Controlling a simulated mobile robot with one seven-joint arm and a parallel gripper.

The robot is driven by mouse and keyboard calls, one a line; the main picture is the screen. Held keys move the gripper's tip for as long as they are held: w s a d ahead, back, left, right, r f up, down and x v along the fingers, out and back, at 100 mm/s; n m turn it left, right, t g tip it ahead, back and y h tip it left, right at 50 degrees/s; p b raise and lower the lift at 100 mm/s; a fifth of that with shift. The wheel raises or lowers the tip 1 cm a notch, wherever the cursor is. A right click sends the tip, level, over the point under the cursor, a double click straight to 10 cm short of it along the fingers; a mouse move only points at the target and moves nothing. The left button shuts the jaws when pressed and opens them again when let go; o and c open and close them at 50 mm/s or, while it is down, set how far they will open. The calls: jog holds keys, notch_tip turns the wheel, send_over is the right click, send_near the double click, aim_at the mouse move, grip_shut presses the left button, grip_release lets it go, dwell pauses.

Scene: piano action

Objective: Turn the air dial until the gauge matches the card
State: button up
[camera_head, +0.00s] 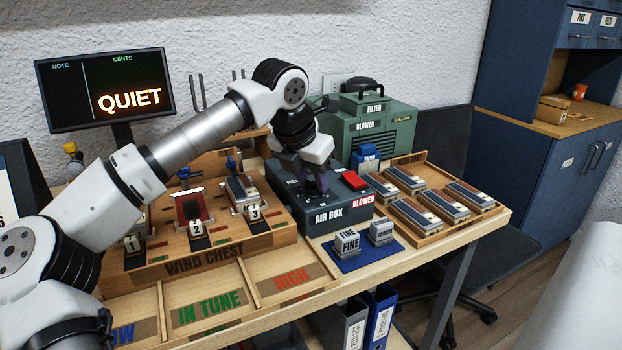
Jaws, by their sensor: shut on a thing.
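The dark air box (348,212), labelled "AIR BOX", stands at the middle of the bench. My gripper (318,188) reaches down onto its top from above and is shut on the air dial. The fingers and wrist hide the dial, so its setting cannot be read. A red button (354,180) sits on the box top just right of my gripper, above the "BLOWER" label. I cannot make out the gauge or the card in this view.
The wooden wind chest (205,257) is left of the box. A tray (432,236) of several reed blocks is right. The green blower (388,140) stands behind. A screen (106,90) reads "QUIET".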

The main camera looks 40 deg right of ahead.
dwell(0.3)
jog(key=o, duration=1)
jog(key=shift+c, duration=0.2)
jog(key=shift+r, duration=0.1)
jog(key=v, duration=1.3)
jog(key=shift+a+r+p, duration=0.15)
jog(key=shift+r+p, duration=0.15)
jog(key=shift+p, duration=0.1)
jog(key=shift+s, duration=0.1)
